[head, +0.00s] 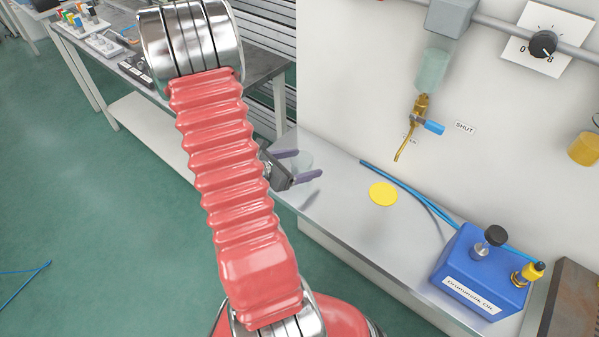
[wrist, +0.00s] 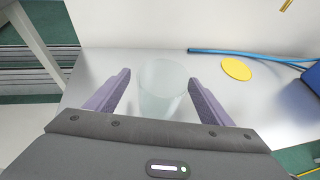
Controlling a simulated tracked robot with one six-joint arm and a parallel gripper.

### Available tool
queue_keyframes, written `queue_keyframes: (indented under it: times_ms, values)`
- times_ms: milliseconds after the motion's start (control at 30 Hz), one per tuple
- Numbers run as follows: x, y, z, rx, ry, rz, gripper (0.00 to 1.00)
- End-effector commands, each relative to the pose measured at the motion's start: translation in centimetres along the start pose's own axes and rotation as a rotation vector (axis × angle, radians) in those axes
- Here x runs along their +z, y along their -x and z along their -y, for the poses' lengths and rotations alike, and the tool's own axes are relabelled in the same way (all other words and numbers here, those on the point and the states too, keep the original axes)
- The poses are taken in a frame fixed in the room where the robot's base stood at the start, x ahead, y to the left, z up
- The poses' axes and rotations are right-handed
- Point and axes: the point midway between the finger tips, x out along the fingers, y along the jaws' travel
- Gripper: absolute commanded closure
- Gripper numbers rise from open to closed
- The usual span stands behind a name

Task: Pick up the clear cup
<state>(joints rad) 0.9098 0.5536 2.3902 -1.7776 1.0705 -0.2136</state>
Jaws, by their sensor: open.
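The clear cup (wrist: 162,88) stands on the metal bench top (wrist: 275,122) in the wrist view, pale and see-through. It lies between the two purple fingers of my gripper (wrist: 159,100), with a visible gap on each side. In the head view the cup (head: 303,162) shows faintly between the fingertips of my gripper (head: 306,164), partly hidden by them. My gripper is open around the cup and does not grip it. The cup's lower part is hidden behind the gripper body in the wrist view.
A yellow disc (head: 383,194) lies right of the cup, near a blue hose (head: 415,200). A brass tap (head: 419,115) hangs from the wall panel above. A blue oil box (head: 481,272) stands at the right. A cluttered table (head: 120,50) is at the back left.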

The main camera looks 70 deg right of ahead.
Motion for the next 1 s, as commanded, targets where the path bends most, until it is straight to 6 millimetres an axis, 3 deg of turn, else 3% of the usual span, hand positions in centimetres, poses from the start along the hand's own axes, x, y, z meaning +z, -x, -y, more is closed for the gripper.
queue_keyframes:
  times_ms: [300, 867, 1000]
  values:
    - [0.0, -3.4, 0.0, -0.001, 0.002, 0.000, 0.25]
    - [0.0, -3.4, 0.0, 0.001, 0.002, 0.000, 0.25]
    - [0.0, -3.4, 0.0, 0.001, 0.002, 0.000, 0.34]
